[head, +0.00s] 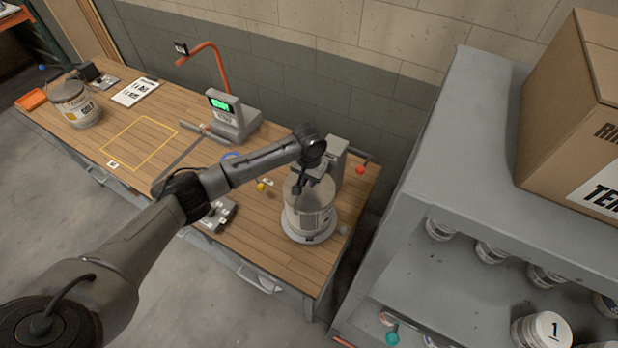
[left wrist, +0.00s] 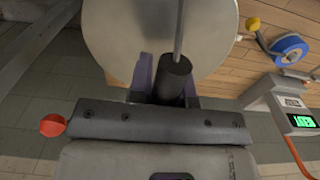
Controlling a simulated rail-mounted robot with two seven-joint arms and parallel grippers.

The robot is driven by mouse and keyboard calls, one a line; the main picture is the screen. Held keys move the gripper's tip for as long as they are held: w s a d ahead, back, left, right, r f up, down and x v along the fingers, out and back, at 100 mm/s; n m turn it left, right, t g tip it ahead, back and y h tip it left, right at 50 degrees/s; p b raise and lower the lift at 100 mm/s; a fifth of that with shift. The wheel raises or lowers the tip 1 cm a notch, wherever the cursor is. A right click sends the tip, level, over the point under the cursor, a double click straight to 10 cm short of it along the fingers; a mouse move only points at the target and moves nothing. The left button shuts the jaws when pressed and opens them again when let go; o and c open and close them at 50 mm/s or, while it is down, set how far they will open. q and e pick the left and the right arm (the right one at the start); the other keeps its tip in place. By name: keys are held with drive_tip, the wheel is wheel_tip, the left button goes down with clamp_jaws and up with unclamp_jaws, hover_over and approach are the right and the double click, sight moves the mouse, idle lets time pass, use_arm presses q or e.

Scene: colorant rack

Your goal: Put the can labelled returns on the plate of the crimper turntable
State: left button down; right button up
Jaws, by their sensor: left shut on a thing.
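A light grey can (head: 305,218) with a pale label is at the crimper at the right end of the bench; I cannot read its label. It appears upright over the round plate (head: 292,236) of the turntable, whose rim shows around its base. I cannot tell whether it bears fully on the plate. My left gripper (head: 300,188) is above the can, shut on its dark handle grip. In the left wrist view the fingers (left wrist: 170,82) flank this grip, with the can's round lid (left wrist: 120,35) beyond. My right gripper is not in view.
The crimper's grey column (head: 335,160) stands behind the can, with a red knob (head: 360,169) beside it. A scale with a green display (head: 228,115), a blue tape roll (head: 231,156) and another can (head: 75,104) are on the bench. A grey shelf (head: 480,150) stands at right.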

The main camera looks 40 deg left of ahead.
use_arm(q)
drive_tip(key=c, duration=1.5)
unclamp_jaws()
drive_tip(key=shift+f, duration=0.15)
drive_tip(key=o, duration=0.4)
drive_tip(key=shift+o, duration=0.2)
